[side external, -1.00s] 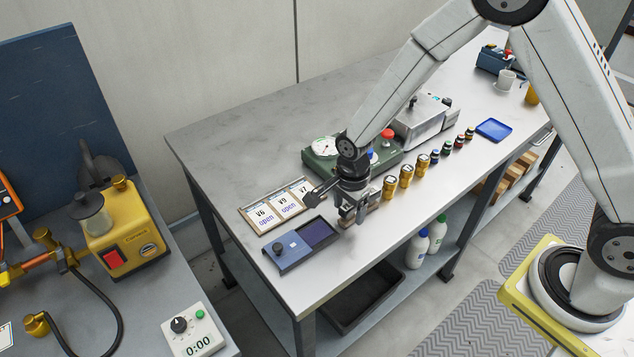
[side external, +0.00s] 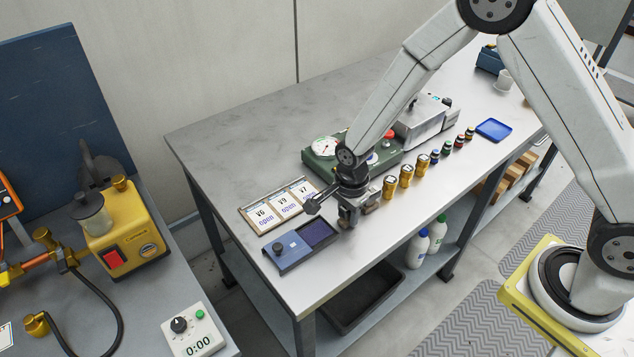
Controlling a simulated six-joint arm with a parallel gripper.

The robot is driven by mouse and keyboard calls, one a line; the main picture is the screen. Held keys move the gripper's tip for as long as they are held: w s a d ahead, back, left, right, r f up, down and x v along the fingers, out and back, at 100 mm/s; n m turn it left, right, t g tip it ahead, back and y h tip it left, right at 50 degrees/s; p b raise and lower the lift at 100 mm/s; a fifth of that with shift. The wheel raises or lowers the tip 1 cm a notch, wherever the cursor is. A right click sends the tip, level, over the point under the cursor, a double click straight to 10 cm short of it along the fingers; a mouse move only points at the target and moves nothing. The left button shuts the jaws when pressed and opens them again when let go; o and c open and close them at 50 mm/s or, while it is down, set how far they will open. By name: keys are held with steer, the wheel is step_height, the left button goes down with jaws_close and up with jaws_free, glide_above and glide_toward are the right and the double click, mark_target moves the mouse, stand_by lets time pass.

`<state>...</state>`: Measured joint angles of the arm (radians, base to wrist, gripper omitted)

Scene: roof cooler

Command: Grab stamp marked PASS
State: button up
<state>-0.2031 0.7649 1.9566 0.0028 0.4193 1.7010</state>
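No marking that reads PASS is legible in the side external view. My gripper (side external: 347,220) points down low over the near part of the bench, just right of a blue ink pad box (side external: 293,259). The box has a dark purple pad (side external: 319,232) and a black knob (side external: 278,247) on its left part. A small brownish object (side external: 371,206) shows partly behind my gripper on its right; I cannot tell whether it is a stamp. The fingertips are too small and partly hidden to tell whether they are open or hold anything.
Cards in a holder (side external: 279,206) lie behind the ink pad. A green device with a gauge (side external: 322,150) stands behind my gripper. Gold cans (side external: 406,175) and small bottles (side external: 446,148) line the right. The bench top (side external: 235,145) at left back is clear.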

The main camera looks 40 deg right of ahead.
jaws_close()
steer(key=shift+r, duration=0.15)
steer(key=shift+r, duration=0.85)
steer(key=s+d+r, duration=0.2)
steer(key=s+r, duration=0.9)
steer(key=s, duration=0.2)
steer(key=shift+s, duration=0.4)
steer(key=shift+d, duration=0.1)
